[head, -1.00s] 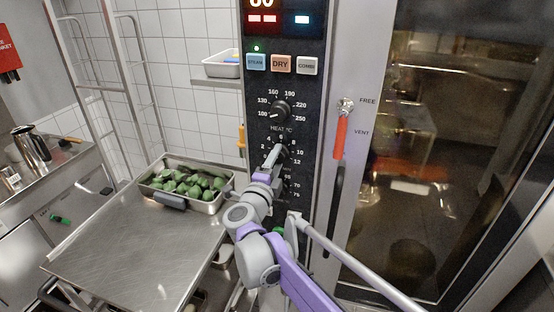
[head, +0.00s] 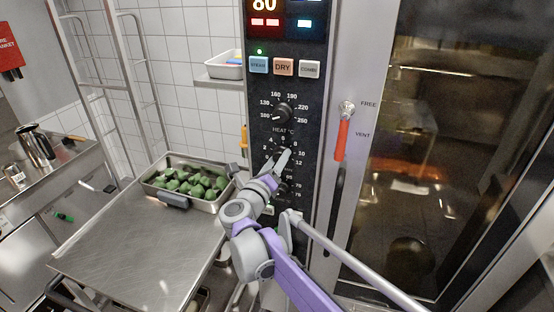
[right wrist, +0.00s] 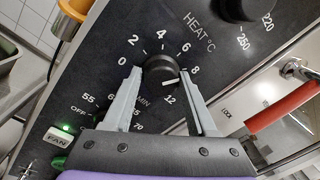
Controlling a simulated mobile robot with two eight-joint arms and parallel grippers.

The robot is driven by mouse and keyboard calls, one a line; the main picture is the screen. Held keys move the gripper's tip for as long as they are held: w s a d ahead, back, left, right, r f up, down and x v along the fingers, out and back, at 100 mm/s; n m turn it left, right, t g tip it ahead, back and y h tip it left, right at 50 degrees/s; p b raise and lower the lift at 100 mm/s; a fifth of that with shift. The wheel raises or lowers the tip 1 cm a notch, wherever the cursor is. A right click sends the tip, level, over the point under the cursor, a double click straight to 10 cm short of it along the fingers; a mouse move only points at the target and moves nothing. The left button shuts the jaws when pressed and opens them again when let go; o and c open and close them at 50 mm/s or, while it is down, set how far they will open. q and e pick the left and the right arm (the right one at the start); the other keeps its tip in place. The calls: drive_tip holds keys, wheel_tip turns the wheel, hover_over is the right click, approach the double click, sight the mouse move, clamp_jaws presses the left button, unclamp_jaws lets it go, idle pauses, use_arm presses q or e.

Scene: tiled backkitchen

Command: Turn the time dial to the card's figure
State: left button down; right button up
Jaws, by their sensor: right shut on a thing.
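The time dial (right wrist: 160,66) is a black round knob marked MIN, with figures from 0 to 12 around it. My right gripper (right wrist: 163,88) is shut on it, one grey finger on each side, in the right wrist view. The dial's white mark points to the lower right, between the 8 and the 12; a finger hides the figure there. In the head view my right gripper (head: 281,160) reaches up to the dial from below and covers most of it. I cannot make out a card with a figure. My left gripper is not in view.
The heat dial (head: 282,112) sits just above on the black oven panel (head: 313,115). A door handle with a red grip (head: 342,140) is to the right. A steel tray of green vegetables (head: 218,207) stands on the steel table (head: 125,250) at left.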

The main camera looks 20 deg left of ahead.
drive_tip(key=shift+w+d+r+m, duration=0.1)
drive_tip(key=shift+r+m, duration=0.1)
drive_tip(key=shift+m, duration=0.8)
drive_tip(key=o, duration=1.3)
drive_tip(key=shift+d, duration=0.1)
drive_tip(key=shift+f, duration=0.1)
drive_tip(key=s+a+b, duration=0.1)
drive_tip(key=s, duration=0.9)
drive_tip(key=shift+s+a+f, duration=0.15)
drive_tip(key=shift+s, duration=0.25)
